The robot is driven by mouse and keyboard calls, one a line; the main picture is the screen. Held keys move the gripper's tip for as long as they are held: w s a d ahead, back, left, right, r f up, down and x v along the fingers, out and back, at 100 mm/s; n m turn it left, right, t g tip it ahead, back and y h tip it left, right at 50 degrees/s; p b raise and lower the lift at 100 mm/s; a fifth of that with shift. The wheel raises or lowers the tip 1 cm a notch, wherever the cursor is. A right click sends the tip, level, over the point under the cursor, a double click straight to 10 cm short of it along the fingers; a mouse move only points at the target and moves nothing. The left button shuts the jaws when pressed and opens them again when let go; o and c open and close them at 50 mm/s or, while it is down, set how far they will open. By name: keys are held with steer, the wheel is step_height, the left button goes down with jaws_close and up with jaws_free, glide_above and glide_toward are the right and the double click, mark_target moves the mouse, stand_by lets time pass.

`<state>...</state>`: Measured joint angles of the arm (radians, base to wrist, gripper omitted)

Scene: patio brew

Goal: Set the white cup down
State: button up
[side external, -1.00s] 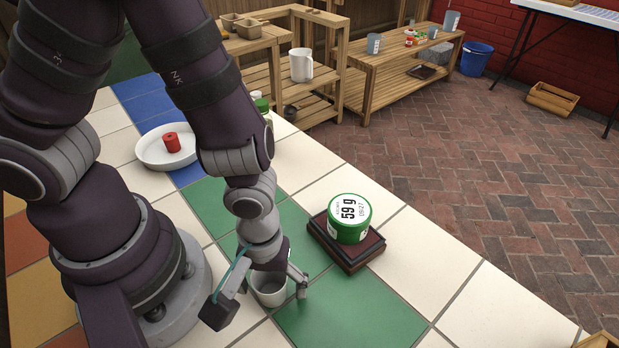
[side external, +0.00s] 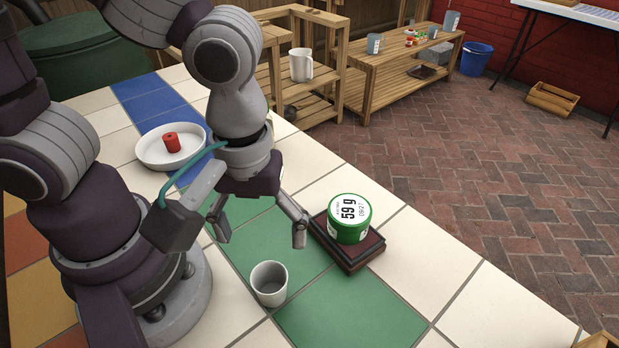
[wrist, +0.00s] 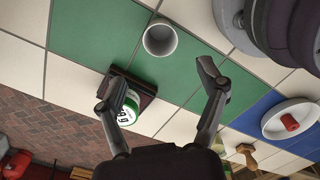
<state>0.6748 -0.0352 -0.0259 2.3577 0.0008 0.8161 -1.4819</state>
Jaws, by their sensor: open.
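The white cup (side external: 269,284) stands upright and empty on the tiled table, near the edge of the green tiles. In the wrist view the white cup (wrist: 160,39) shows beyond my fingertips, with its open mouth facing the camera. My gripper (side external: 260,236) is open and empty, raised above the table and behind the cup in the side view. Its two fingers are spread wide in the wrist view (wrist: 158,75), and neither touches the cup.
A green-and-white tub (side external: 349,219) labelled 59 g sits on a dark wooden stand (side external: 340,262) right of my gripper. A white dish (side external: 150,158) holding a red cylinder (side external: 171,142) is at the back left. Pale tiles at front right are clear.

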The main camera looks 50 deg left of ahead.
steer(key=w+a+r+m+t, duration=0.3)
steer(key=a+r+m+t, duration=0.2)
steer(key=a+r+m, duration=0.3)
steer(key=a+m, duration=0.1)
steer(key=a, duration=0.2)
steer(key=shift+w+r+t, duration=0.25)
steer(key=shift+r+t, duration=0.05)
steer(key=shift+r, duration=0.1)
